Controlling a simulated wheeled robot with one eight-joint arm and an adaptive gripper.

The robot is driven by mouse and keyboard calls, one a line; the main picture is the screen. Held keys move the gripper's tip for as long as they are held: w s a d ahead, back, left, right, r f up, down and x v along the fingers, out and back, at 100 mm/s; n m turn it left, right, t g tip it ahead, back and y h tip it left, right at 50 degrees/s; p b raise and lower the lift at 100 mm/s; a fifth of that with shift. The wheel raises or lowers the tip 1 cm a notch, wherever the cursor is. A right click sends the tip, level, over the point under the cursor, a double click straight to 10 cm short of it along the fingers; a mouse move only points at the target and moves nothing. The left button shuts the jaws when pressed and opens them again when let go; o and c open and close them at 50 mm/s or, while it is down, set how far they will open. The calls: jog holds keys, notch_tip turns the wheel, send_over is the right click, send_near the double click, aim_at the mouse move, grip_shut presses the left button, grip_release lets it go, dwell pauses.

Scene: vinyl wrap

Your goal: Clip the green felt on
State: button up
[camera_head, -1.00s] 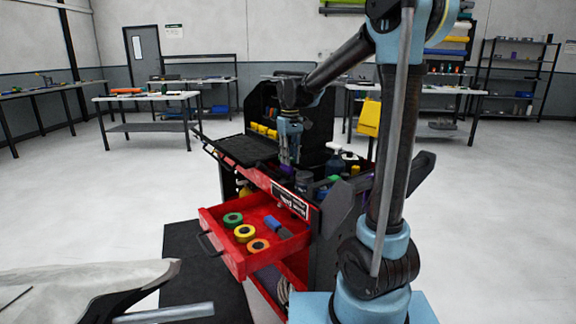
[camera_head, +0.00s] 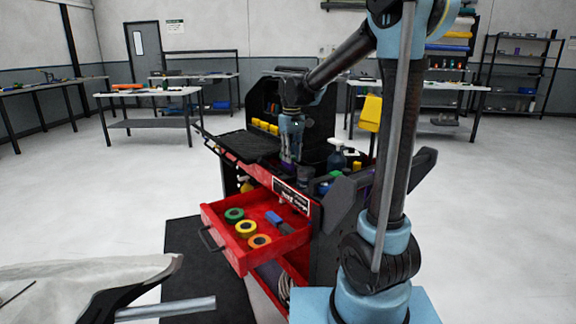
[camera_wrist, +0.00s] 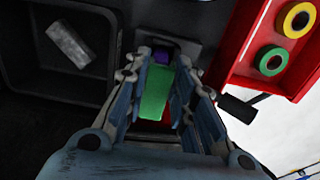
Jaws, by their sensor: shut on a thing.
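A flat green piece (camera_wrist: 156,92), which looks like the green felt, lies between the fingers of my gripper (camera_wrist: 163,64) in the wrist view. The fingers are shut on it. A small purple thing (camera_wrist: 161,57) shows just past its far end, over a dark slot; whether they touch I cannot tell. In the head view my gripper (camera_head: 290,166) points down at the top of the red tool cart (camera_head: 262,177), near its front edge. The felt is too small to make out there.
An open red drawer (camera_head: 222,254) holds green, yellow and orange tape rolls and a blue-handled tool. Bottles (camera_head: 337,158) stand right of my gripper. A dark bin with a grey block (camera_wrist: 70,45) lies left in the wrist view. A black lid panel stands behind.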

jog(key=shift+f, duration=0.55)
dwell(1.6)
jog(key=o, duration=0.8)
jog(key=shift+r, duration=0.1)
